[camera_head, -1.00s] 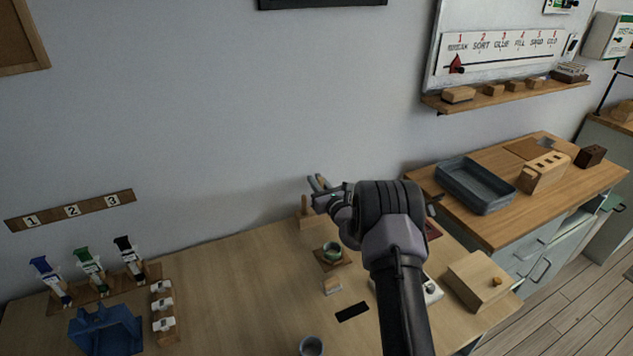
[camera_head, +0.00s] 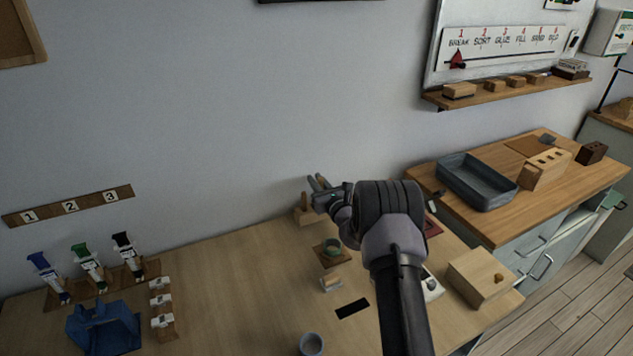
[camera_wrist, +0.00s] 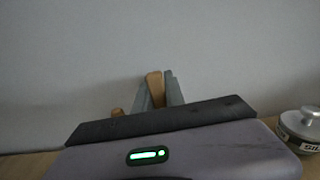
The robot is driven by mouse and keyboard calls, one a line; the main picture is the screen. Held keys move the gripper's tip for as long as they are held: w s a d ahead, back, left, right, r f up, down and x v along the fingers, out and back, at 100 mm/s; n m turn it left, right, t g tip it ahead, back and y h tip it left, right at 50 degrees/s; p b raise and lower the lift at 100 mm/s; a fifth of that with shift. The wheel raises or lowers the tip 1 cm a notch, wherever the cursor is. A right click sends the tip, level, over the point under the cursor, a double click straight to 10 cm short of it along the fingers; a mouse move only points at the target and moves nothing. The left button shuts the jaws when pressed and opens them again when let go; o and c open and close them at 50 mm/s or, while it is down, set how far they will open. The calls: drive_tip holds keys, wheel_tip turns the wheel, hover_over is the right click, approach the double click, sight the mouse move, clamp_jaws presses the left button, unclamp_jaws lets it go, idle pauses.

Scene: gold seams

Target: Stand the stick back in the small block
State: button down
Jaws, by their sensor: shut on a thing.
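My gripper (camera_head: 318,184) is raised over the back of the workbench, near the wall. In the wrist view its two grey fingers (camera_wrist: 173,88) are shut on a light wooden stick (camera_wrist: 155,88), which points upward between them. The stick's lower part is hidden behind my gripper body. A small wooden block (camera_head: 312,217) stands on the bench just below and left of my gripper, with an upright wooden peg (camera_head: 304,201) at its left side. A rounded wooden tip (camera_wrist: 117,112) shows left of the fingers in the wrist view, apart from the held stick.
A wooden box (camera_head: 482,278) is to the right. A metal jar (camera_wrist: 301,125) is right in the wrist view. The bench's middle left is clear.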

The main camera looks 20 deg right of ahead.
drive_tip(key=shift+f+b, duration=1)
drive_tip(key=shift+f, duration=0.1)
idle(0.3)
idle(0.3)
drive_tip(key=c, duration=1.3)
unclamp_jaws()
drive_tip(key=shift+s+d+p, duration=0.1)
drive_tip(key=shift+s+p, duration=0.35)
drive_tip(key=shift+s, duration=2.1)
drive_tip(key=s+p, duration=0.1)
drive_tip(key=s, duration=0.4)
drive_tip(key=s+p, duration=0.1)
drive_tip(key=s, duration=0.5)
drive_tip(key=s+p, duration=0.2)
drive_tip(key=s, duration=0.4)
drive_tip(key=shift+s+d, duration=0.2)
drive_tip(key=shift+d, duration=0.1)
